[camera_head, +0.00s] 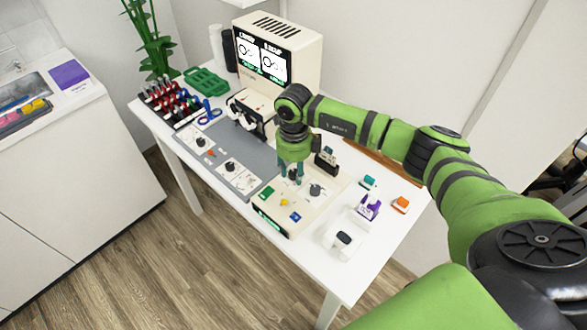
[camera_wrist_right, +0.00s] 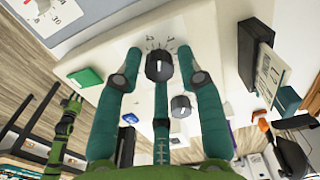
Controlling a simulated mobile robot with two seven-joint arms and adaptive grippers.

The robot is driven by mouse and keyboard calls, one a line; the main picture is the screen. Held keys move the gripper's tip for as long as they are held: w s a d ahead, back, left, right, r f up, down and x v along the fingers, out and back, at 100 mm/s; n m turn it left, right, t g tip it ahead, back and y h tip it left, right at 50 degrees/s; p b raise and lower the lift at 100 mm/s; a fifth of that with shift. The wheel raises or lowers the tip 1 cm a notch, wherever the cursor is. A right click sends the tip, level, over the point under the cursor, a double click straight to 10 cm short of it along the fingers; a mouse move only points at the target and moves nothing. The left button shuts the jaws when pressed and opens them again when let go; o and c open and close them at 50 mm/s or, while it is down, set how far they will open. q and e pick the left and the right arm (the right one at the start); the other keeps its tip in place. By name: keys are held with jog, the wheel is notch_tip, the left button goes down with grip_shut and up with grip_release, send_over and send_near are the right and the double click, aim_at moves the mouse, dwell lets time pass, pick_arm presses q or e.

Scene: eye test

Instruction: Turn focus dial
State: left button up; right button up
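A cream console (camera_head: 290,222) with dials and coloured buttons stands on the white table. My right gripper (camera_head: 292,174) points down over its back left part. In the right wrist view its teal fingers (camera_wrist_right: 160,68) are spread open on both sides of a black dial (camera_wrist_right: 158,66) with a white pointer line and printed marks around it. Gaps show between the dial and the fingertips, so it is not gripped. A second dial (camera_wrist_right: 180,106) sits beside it, and shows in the head view (camera_head: 316,189). I cannot read which is labelled focus.
A green button (camera_head: 266,191) and a blue button (camera_head: 295,217) sit on the console. A monitor (camera_head: 278,55) stands behind. A grey mat (camera_head: 222,140) with dial cards lies left. A white device (camera_head: 342,238) and a purple item (camera_head: 369,206) stand right.

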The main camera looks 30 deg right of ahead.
aim_at(294, 173)
jog(key=shift+r, duration=0.3)
notch_tip(294, 173, up, 11)
jog(key=shift+r, duration=0.2)
dwell(0.3)
